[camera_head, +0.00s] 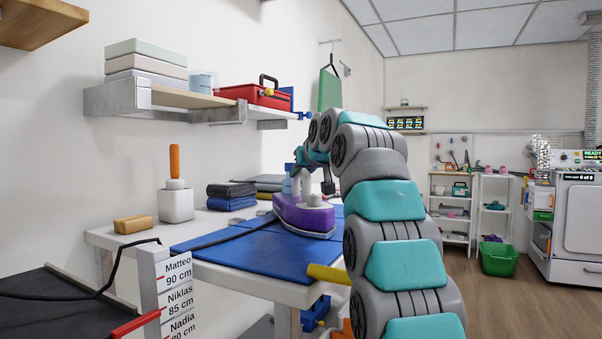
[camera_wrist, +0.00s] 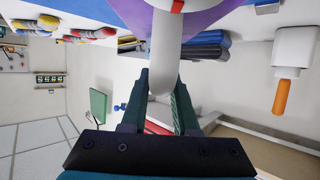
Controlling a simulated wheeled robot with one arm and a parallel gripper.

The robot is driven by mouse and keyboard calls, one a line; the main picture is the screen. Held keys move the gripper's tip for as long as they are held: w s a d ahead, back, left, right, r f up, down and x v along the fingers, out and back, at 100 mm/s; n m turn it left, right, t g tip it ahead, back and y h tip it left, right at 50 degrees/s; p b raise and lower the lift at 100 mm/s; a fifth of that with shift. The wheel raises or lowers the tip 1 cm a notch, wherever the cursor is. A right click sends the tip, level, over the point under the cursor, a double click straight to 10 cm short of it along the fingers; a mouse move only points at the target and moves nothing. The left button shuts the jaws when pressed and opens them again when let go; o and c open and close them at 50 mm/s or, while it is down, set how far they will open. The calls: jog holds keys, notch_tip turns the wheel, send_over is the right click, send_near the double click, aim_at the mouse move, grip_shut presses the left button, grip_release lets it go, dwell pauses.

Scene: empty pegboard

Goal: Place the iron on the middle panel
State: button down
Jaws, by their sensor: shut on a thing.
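The purple iron (camera_head: 303,218) with a grey sole is at the back right part of the blue mat (camera_head: 262,255) on the white table. The mat has dark seams dividing it into panels; the iron is over its far right part, and I cannot tell whether the sole touches. My gripper (camera_head: 311,183) is above the iron, partly hidden by my arm. In the wrist view, my gripper (camera_wrist: 162,88) is shut on the pale handle (camera_wrist: 165,50) of the iron, whose purple body (camera_wrist: 205,14) shows at the top edge.
A white holder with an orange-handled tool (camera_head: 175,200) and a tan block (camera_head: 134,224) stand left on the table. Folded dark and blue cloths (camera_head: 231,196) lie behind the mat. A shelf (camera_head: 180,98) with a red toolbox (camera_head: 253,95) hangs above.

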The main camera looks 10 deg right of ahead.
jog(key=c, duration=0.7)
grip_release()
jog(key=shift+f, duration=0.1)
jog(key=shift+s+r, duration=0.1)
jog(key=shift+r, duration=0.1)
jog(key=v, duration=1.2)
jog(key=shift+f+b, duration=0.1)
jog(key=shift+b, duration=0.25)
